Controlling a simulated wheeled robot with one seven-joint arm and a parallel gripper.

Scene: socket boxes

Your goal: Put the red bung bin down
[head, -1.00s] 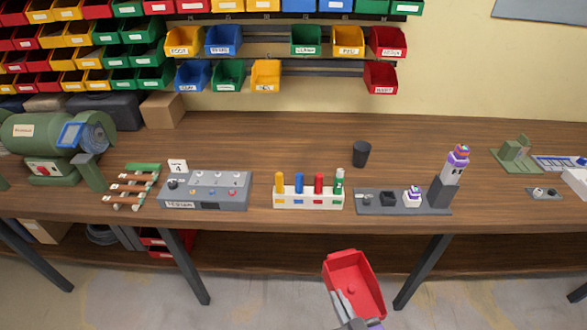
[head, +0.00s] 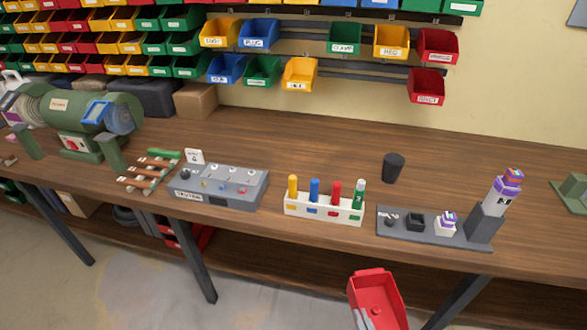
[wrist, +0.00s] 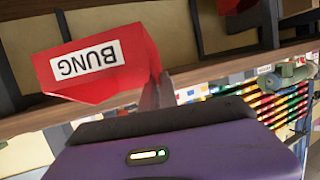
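The red bung bin (head: 372,285) is in the air in front of the bench, low in the head view and cut by the lower edge. A small red round thing shows inside it. My gripper (head: 361,319) is shut on the bin's wall at its near left side; most of the gripper is out of the head view. In the wrist view the bin (wrist: 140,45) is at the upper left, its white BUNG label upside down. The finger (wrist: 157,93) there meets the bin's edge.
The wooden bench (head: 300,237) holds a grey switch box (head: 220,188), a white rack of coloured pegs (head: 322,207), a dark cup (head: 392,168) and a grey socket board (head: 430,230). Labelled bins hang on wall rails (head: 300,55) with gaps. Bare bench lies behind the rack.

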